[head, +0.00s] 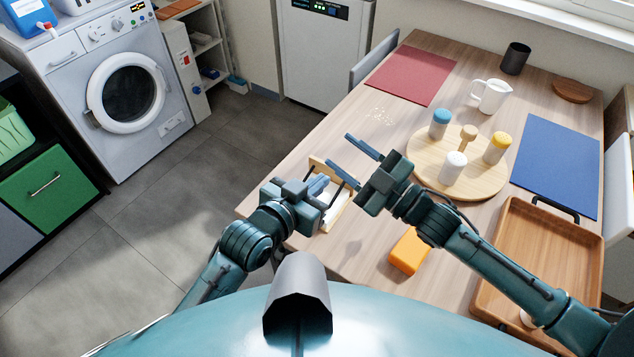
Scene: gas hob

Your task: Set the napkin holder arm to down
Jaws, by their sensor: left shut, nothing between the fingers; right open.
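The napkin holder (345,216) stands on the wooden table near its left edge, with light wooden sides and white napkins between them. A thin dark bar shows at its upper side, but the grippers partly cover it and I cannot tell the arm's position. My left gripper (322,184) is shut and empty, at the left side of the holder and overlapping it in view. I cannot tell whether it touches. My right gripper (339,151) is open, its two fingers pointing left above and behind the holder, with nothing between them.
An orange block (409,251) lies right of the holder. A round board (425,174) carries shakers. A wooden tray (512,266) is at the right. Red (411,74) and blue (556,163) mats, a white jug (490,96) and a dark cup (515,58) stand farther back.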

